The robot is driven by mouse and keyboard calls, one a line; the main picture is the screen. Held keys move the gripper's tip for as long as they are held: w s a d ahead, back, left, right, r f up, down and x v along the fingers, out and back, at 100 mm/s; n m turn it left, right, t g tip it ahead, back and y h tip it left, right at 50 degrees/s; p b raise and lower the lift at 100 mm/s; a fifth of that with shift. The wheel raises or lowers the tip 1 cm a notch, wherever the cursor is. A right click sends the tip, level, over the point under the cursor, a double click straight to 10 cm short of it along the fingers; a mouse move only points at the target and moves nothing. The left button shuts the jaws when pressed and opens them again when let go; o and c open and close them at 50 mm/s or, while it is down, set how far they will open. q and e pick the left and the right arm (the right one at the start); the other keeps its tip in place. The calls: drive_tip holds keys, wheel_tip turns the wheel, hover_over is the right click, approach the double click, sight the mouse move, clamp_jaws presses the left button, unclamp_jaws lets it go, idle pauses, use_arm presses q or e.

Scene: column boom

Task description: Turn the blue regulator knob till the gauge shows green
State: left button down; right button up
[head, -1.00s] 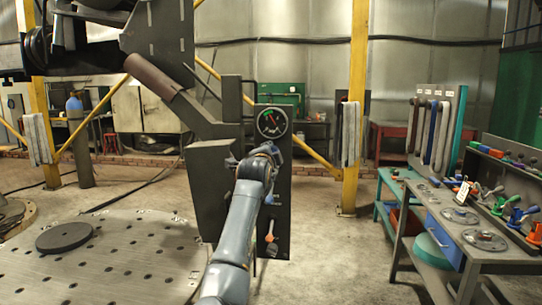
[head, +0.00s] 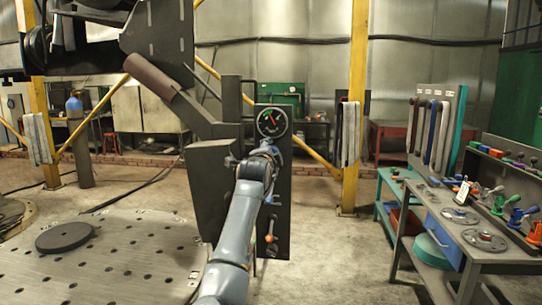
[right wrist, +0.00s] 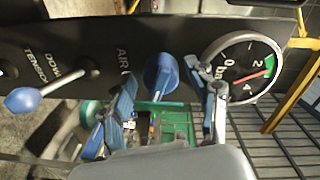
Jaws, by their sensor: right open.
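The blue regulator knob (right wrist: 160,76) is on a dark panel beside "AIR" lettering in the right wrist view. My right gripper (right wrist: 166,102) is open, with one finger on each side of the knob's line; I cannot tell whether either touches it. The round gauge (right wrist: 243,68) is right of the knob, marked "bar". Its red needle points between 2 and 4, with its tip at the green band. In the head view the gauge (head: 272,122) is above my right gripper (head: 268,149), and my arm hides the knob. My left gripper is not in view.
A blue ball-ended lever (right wrist: 24,99) sticks out left of the knob in the right wrist view. An orange-tipped lever (head: 270,238) is low on the panel (head: 281,215). A workbench (head: 450,237) with tools stands at right.

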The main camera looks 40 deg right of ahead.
drive_tip(key=v, duration=0.8)
idle(0.6)
